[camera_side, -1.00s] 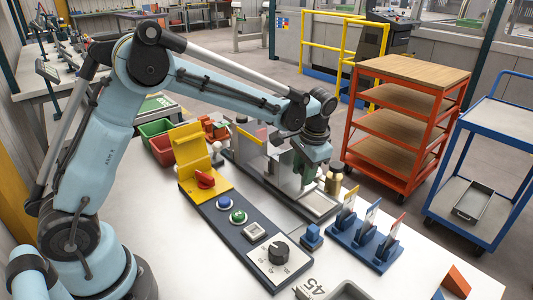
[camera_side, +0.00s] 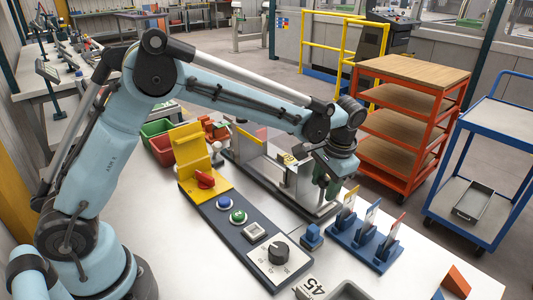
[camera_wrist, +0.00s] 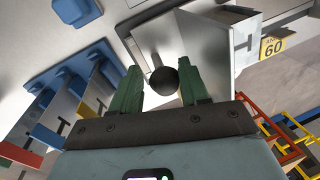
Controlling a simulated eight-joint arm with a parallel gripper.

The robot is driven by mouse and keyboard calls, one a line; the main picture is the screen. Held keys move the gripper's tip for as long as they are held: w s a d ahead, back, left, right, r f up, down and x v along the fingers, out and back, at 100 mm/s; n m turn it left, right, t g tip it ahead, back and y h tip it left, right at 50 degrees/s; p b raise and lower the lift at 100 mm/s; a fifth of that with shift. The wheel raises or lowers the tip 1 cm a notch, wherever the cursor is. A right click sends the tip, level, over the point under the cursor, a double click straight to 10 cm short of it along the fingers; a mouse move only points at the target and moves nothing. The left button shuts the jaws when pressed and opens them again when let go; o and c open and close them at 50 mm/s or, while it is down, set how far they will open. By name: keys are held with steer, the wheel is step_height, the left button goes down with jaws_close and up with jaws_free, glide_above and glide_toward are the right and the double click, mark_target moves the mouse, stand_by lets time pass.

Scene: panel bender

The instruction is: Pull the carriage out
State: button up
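The carriage (camera_side: 297,183) is a bare metal block on the dark-based slide at the back of the table, with a small yellow label on top. In the wrist view its metal plates (camera_wrist: 205,50) fill the top middle. A black ball knob (camera_wrist: 163,81) on a short stem shows on this side. My gripper (camera_wrist: 160,72) has its green fingers apart, one on each side of the knob. A gap shows by the left finger; the right finger looks very close, and contact cannot be told. In the side view my gripper (camera_side: 331,186) is at the carriage's right, and the knob is hidden.
A blue rack with upright cards (camera_side: 366,235) stands close to the right of my gripper. A blue block (camera_side: 312,236) and the control panel (camera_side: 240,225) lie in front. A yellow "60" tag (camera_wrist: 272,47) shows in the wrist view.

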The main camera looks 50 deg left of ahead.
step_height(320, 180, up, 12)
steer(key=d, duration=0.2)
steer(key=shift+s+d, duration=0.15)
steer(key=shift+s, duration=0.1)
stand_by(0.4)
